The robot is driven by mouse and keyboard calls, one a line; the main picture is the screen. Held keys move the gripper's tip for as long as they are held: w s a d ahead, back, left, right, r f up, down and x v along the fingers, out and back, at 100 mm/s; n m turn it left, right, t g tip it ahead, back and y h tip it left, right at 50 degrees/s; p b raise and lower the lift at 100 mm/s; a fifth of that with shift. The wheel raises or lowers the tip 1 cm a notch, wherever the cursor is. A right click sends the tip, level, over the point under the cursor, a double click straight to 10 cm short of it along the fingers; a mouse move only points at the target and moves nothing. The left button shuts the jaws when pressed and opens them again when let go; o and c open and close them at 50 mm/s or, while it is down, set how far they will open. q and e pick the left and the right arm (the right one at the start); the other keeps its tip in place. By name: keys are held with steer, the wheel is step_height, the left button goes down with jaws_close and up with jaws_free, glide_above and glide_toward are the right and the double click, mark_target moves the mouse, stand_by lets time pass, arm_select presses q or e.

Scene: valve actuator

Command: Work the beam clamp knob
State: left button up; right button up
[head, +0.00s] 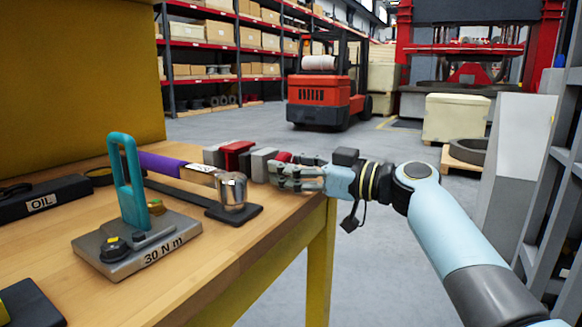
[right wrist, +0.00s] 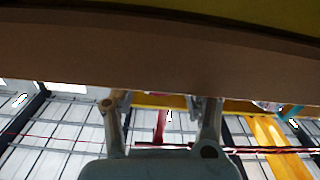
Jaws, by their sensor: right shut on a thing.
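The beam clamp shows in the head view as a row of grey blocks (head: 262,163) and a red beam-shaped piece (head: 236,155) at the table's far right edge. A small red part (head: 284,157) shows just above the fingers of my right gripper (head: 277,173). That gripper reaches in from the right and is shut on the knob, which the fingers mostly hide. In the right wrist view the two fingers (right wrist: 160,103) stand apart under a broad brown band, and their tips are hard to make out. My left gripper is not in view.
A forklift (head: 320,95) stands behind on open floor.

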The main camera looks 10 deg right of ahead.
steer(key=m, duration=0.3)
steer(key=shift+b, duration=0.4)
steer(key=shift+m, duration=1.9)
steer(key=o, duration=1.2)
steer(key=shift+c, duration=0.2)
steer(key=shift+d, duration=0.1)
steer(key=v, duration=1.2)
